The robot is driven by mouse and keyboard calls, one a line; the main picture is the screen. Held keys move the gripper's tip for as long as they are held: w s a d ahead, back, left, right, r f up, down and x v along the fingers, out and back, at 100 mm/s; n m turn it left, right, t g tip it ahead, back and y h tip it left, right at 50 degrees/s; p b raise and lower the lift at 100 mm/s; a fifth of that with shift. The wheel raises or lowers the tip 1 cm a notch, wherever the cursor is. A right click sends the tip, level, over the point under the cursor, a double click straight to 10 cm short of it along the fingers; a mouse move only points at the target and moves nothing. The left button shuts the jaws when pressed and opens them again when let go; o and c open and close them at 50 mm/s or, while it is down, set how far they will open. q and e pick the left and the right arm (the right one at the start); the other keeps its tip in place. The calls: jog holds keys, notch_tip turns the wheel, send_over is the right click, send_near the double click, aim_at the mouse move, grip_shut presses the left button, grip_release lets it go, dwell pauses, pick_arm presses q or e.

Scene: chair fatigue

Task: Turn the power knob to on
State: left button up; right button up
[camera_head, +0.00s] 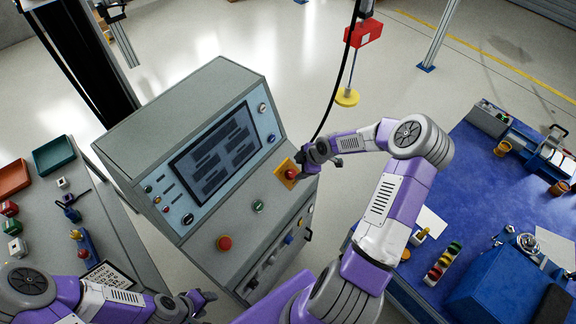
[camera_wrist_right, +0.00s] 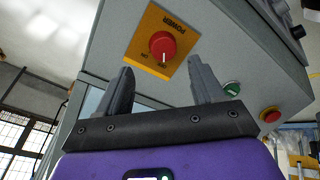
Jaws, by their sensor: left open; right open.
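The power knob (camera_wrist_right: 161,44) is red and round, on a yellow plate (camera_wrist_right: 141,40) marked POWER. A small white mark on the knob points toward the lettering that looks like OFF; ON is beside it. In the head view the knob (camera_head: 291,174) is at the right side of the grey console (camera_head: 185,110). My right gripper (camera_head: 309,162) is close to the knob there. In the right wrist view my right gripper (camera_wrist_right: 162,72) is open, fingers apart, with the knob ahead between them and no visible contact. My left gripper (camera_head: 203,298) is open and low, in front of the console.
The console also has a green button (camera_head: 258,206), a red button (camera_head: 224,243) and a screen (camera_head: 216,155). A blue workbench (camera_head: 480,185) is at the right, a grey bench (camera_head: 105,225) at the left.

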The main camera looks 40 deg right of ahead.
aim_at(292, 173)
jog(key=x, duration=0.6)
jog(key=shift+s+f+b, duration=0.15)
jog(key=shift+s+b, duration=0.05)
jog(key=shift+b, duration=0.15)
jog(key=c, duration=1)
jog(key=shift+c, duration=0.2)
